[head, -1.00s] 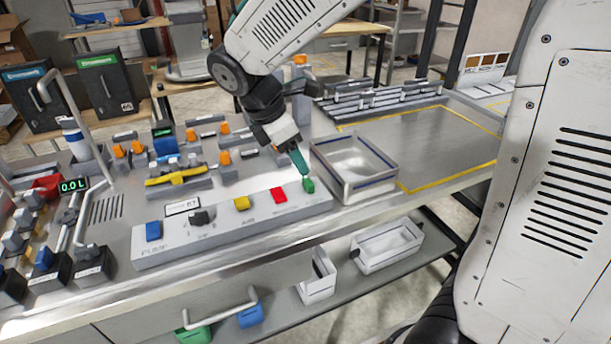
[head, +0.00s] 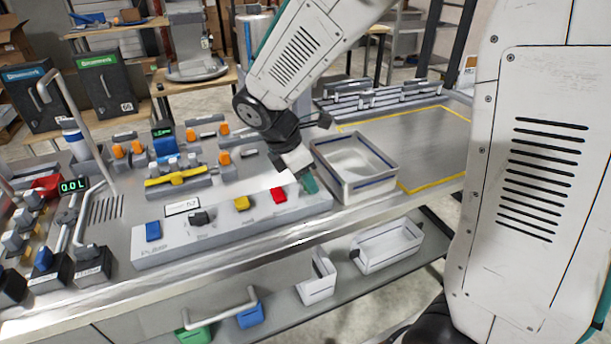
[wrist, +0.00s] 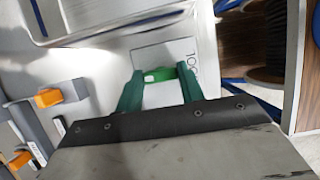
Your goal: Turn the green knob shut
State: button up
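The green knob (wrist: 158,75) shows in the wrist view between the tips of my gripper's two green fingers, against a pale panel with dark lettering beside it. My gripper (wrist: 160,78) has its fingers spread, one on each side of the knob. Any gap at the tips is very small, and I cannot tell whether they touch it. In the head view my gripper (head: 309,184) points down at the right end of the sloped grey control panel (head: 222,232), and its fingers hide the knob.
Left of my gripper on the panel are a red knob (head: 279,196), a yellow knob (head: 242,203), a black knob (head: 198,218) and a blue knob (head: 153,231). A metal bin (head: 350,190) stands close on the right. A yellow-outlined area (head: 430,150) beyond is clear.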

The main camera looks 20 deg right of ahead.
jog(key=shift+m, duration=0.4)
jog(key=m+g, duration=0.1)
jog(key=m, duration=0.2)
jog(key=shift+w+m+g, duration=0.15)
jog(key=shift+m+g, duration=0.25)
jog(key=m, duration=0.2)
jog(key=m+g+y, duration=0.1)
jog(key=m, duration=0.1)
jog(key=shift+w+d+m+g, duration=0.1)
jog(key=shift+m+g, duration=0.2)
jog(key=m+y, duration=0.1)
jog(key=m, duration=0.3)
jog(key=shift+d+g+y, duration=0.1)
jog(key=shift+g+y, duration=0.2)
jog(key=shift+y, duration=0.1)
jog(key=m, duration=0.2)
jog(key=m+y, duration=0.1)
jog(key=m, duration=0.1)
jog(key=shift+w+d+m+y, duration=0.1)
jog(key=shift+m+y, duration=0.2)
jog(key=o, duration=1)
